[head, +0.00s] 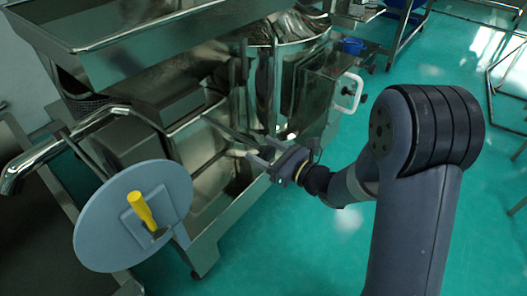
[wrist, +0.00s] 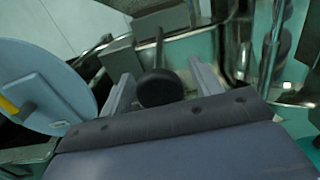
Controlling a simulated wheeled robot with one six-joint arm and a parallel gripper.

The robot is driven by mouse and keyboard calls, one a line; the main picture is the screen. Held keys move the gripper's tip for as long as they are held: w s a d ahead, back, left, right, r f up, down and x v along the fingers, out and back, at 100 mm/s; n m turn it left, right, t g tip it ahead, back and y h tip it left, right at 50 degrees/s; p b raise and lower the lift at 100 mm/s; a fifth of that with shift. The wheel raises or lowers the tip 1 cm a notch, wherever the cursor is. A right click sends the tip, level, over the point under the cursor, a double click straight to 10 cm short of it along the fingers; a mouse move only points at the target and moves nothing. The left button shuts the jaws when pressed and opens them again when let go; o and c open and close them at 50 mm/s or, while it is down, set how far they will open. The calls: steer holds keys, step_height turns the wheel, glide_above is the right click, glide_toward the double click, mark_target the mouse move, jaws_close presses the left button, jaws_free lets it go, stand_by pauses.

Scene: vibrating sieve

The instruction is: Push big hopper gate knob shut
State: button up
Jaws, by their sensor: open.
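In the wrist view a dark round knob (wrist: 160,88) on a thin rod (wrist: 158,48) shows between the two fingers of my gripper (wrist: 163,78). It looks like the gate knob. The fingers are spread, one on each side, with visible gaps, so they do not grip it. Whether the palm touches the knob cannot be told. In the head view my gripper (head: 262,152) is in front of the steel machine, at the end of a thin rod (head: 222,132). The knob itself is hard to make out there. The gate is not clearly visible.
A grey disc (head: 95,235) with a yellow handle (head: 141,210) stands at the left; it also shows in the wrist view (wrist: 45,85). A steel tray (head: 150,45) overhangs the machine. A white handle (head: 348,92) is to the right. Green floor (head: 290,245) is clear in front.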

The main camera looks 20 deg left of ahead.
steer(key=shift+w+a, duration=0.1)
steer(key=shift+a, duration=0.15)
jaws_close()
stand_by(0.6)
